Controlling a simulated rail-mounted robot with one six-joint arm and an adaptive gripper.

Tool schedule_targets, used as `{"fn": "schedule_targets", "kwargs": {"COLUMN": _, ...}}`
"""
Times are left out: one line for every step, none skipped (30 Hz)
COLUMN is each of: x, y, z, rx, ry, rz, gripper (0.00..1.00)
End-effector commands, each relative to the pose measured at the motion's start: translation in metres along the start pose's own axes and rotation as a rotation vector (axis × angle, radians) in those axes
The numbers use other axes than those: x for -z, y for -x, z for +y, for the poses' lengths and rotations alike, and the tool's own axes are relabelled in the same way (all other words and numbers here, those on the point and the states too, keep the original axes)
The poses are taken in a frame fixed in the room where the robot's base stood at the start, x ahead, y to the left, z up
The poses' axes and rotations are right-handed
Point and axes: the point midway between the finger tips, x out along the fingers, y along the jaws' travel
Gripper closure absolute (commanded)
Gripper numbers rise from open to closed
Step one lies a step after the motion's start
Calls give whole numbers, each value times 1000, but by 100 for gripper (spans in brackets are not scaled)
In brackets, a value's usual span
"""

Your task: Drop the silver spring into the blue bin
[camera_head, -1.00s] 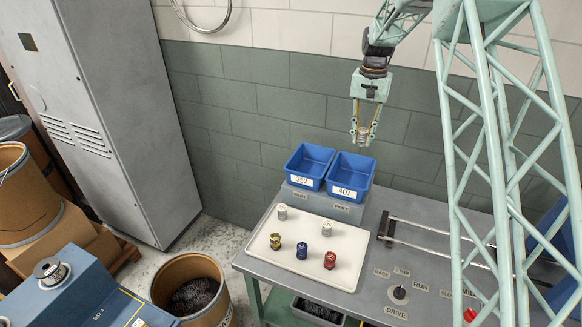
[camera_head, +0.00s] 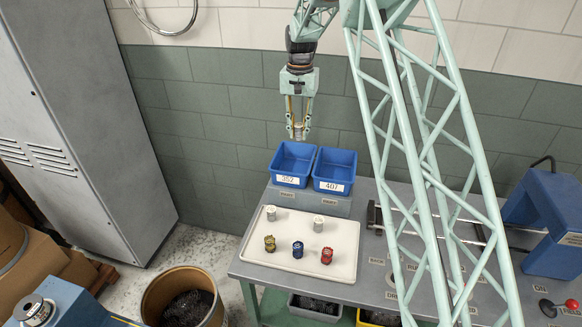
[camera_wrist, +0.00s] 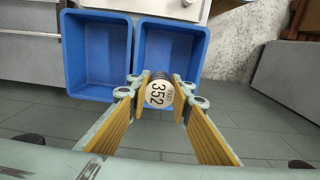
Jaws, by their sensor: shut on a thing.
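My gripper (camera_head: 298,134) is shut on a spring (camera_wrist: 159,93) with a round white end tag reading 352. It holds the spring in the air, above the rear part of the left blue bin (camera_head: 290,181), labelled 352. The right blue bin (camera_head: 334,186) is labelled 407. In the wrist view the spring hangs in front of the near edge of the right-hand bin (camera_wrist: 166,20), with the other bin (camera_wrist: 97,55) to its left. The bins look empty from the wrist. The spring's sides are mostly hidden by the fingers.
A white tray (camera_head: 290,263) on the grey bench carries two silver springs (camera_head: 318,223), a gold one (camera_head: 269,243), a blue one (camera_head: 297,249) and a red one (camera_head: 326,255). A green lattice column stands on the right. The wall (camera_head: 220,105) is close behind the bins.

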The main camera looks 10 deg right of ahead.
Motion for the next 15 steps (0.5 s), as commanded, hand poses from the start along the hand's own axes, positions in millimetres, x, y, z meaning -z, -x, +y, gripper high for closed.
{"fn": "schedule_targets", "kwargs": {"x": 0, "y": 0, "z": 0, "rx": 0, "ry": 0, "rz": 0, "gripper": 91}}
{"fn": "schedule_targets", "kwargs": {"x": 0, "y": 0, "z": 0, "rx": 0, "ry": 0, "rz": 0, "gripper": 91}}
{"fn": "schedule_targets", "kwargs": {"x": 0, "y": 0, "z": 0, "rx": 0, "ry": 0, "rz": 0, "gripper": 91}}
{"fn": "schedule_targets", "kwargs": {"x": 0, "y": 0, "z": 0, "rx": 0, "ry": 0, "rz": 0, "gripper": 91}}
{"fn": "schedule_targets", "kwargs": {"x": 0, "y": 0, "z": 0, "rx": 0, "ry": 0, "rz": 0, "gripper": 91}}
{"fn": "schedule_targets", "kwargs": {"x": 0, "y": 0, "z": 0, "rx": 0, "ry": 0, "rz": 0, "gripper": 91}}
{"fn": "schedule_targets", "kwargs": {"x": 0, "y": 0, "z": 0, "rx": 0, "ry": 0, "rz": 0, "gripper": 91}}
{"fn": "schedule_targets", "kwargs": {"x": 0, "y": -1, "z": 0, "rx": 0, "ry": 0, "rz": 0, "gripper": 91}}
{"fn": "schedule_targets", "kwargs": {"x": 0, "y": -2, "z": 0, "rx": 0, "ry": 0, "rz": 0, "gripper": 91}}
{"fn": "schedule_targets", "kwargs": {"x": 0, "y": -2, "z": 0, "rx": 0, "ry": 0, "rz": 0, "gripper": 91}}
{"fn": "schedule_targets", "kwargs": {"x": 0, "y": -3, "z": 0, "rx": 0, "ry": 0, "rz": 0, "gripper": 91}}
{"fn": "schedule_targets", "kwargs": {"x": 0, "y": -5, "z": 0, "rx": 0, "ry": 0, "rz": 0, "gripper": 91}}
{"fn": "schedule_targets", "kwargs": {"x": 0, "y": -6, "z": 0, "rx": 0, "ry": 0, "rz": 0, "gripper": 91}}
{"fn": "schedule_targets", "kwargs": {"x": 0, "y": -7, "z": 0, "rx": 0, "ry": 0, "rz": 0, "gripper": 91}}
{"fn": "schedule_targets", "kwargs": {"x": 0, "y": -10, "z": 0, "rx": 0, "ry": 0, "rz": 0, "gripper": 91}}
